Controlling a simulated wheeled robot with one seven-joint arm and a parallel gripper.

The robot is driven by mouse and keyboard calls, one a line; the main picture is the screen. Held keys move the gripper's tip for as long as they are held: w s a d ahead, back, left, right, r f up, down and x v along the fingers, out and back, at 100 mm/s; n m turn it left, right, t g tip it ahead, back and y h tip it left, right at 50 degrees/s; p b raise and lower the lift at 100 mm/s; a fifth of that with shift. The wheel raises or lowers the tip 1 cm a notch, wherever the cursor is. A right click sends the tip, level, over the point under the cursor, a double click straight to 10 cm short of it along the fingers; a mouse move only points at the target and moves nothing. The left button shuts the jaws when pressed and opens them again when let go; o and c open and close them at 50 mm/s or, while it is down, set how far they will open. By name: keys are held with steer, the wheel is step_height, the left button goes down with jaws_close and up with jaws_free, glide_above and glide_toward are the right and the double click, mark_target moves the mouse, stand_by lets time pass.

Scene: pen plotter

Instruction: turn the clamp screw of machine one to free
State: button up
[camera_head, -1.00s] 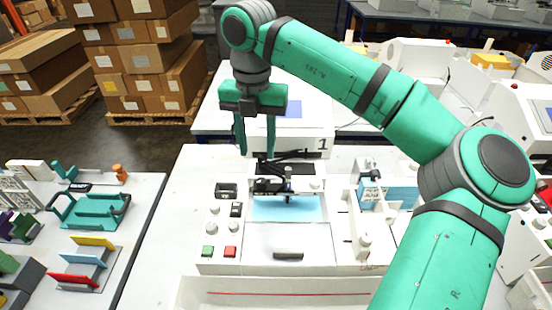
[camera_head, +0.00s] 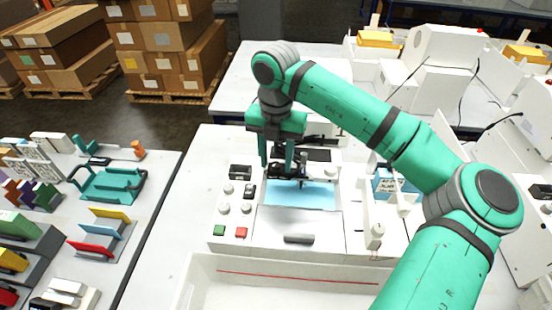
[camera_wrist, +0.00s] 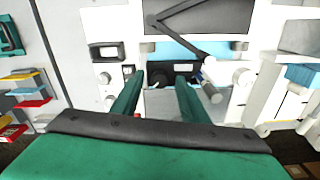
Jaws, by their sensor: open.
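Machine one is a white pen plotter (camera_head: 265,222) with a blue sheet (camera_head: 318,197) on its bed. Its dark pen carriage (camera_head: 297,171) stands at the back of the sheet, and also shows in the wrist view (camera_wrist: 208,72). A round black knob (camera_wrist: 160,78), which looks like the clamp screw, is on the carriage front. My gripper (camera_head: 277,166) is open and reaches down at the carriage. In the wrist view its two green fingers (camera_wrist: 158,80) stand on either side of the knob, with a gap visible. Whether they touch it cannot be told.
Knobs and a green button (camera_head: 219,230) and red button (camera_head: 241,232) are left of the bed. A grey cylinder (camera_head: 299,238) lies in front. A white tray (camera_head: 192,290) is at the front edge. A side table with coloured parts (camera_head: 105,235) stands left.

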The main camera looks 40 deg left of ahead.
steer(key=shift+c, duration=0.6)
jaws_close()
steer(key=shift+n, duration=0.3)
steer(key=n, duration=0.3)
steer(key=shift+n, duration=0.4)
steer(key=n, duration=0.5)
steer(key=shift+n, duration=0.3)
steer(key=n, duration=0.5)
steer(key=shift+n, duration=2.4)
